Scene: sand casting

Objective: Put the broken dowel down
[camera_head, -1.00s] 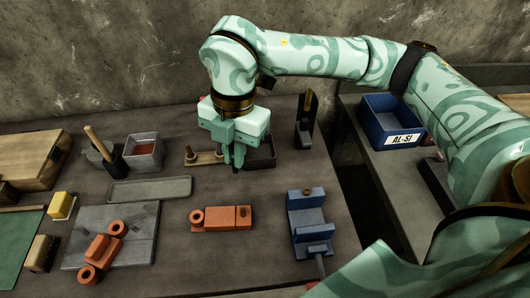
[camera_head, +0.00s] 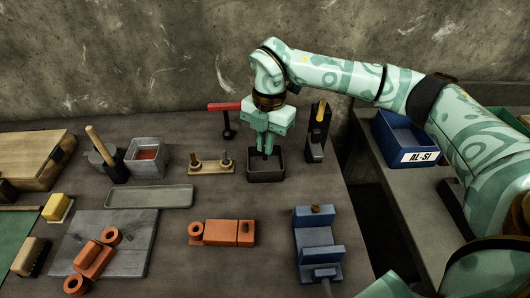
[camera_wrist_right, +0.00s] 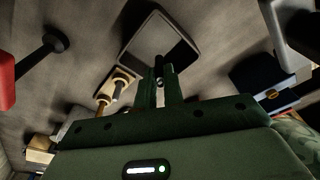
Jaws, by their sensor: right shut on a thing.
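My right gripper (camera_head: 266,153) points down over a small dark tray (camera_head: 266,180). Its fingers, seen in the right wrist view (camera_wrist_right: 161,92), are shut on a small dark piece (camera_wrist_right: 158,64), which I take to be the broken dowel. In the head view the fingers hide most of the piece. The tray shows beyond the fingertips in the wrist view (camera_wrist_right: 127,62). I cannot tell whether the piece touches the tray floor. My left gripper is not in view.
A wooden strip with upright pegs (camera_head: 211,169) stands just left of the tray. A dark stand with a yellow-topped piece (camera_head: 317,135) is close on the right. A red-handled tool (camera_head: 224,106) is behind. A blue vise (camera_head: 318,245) and orange pattern (camera_head: 222,233) lie nearer.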

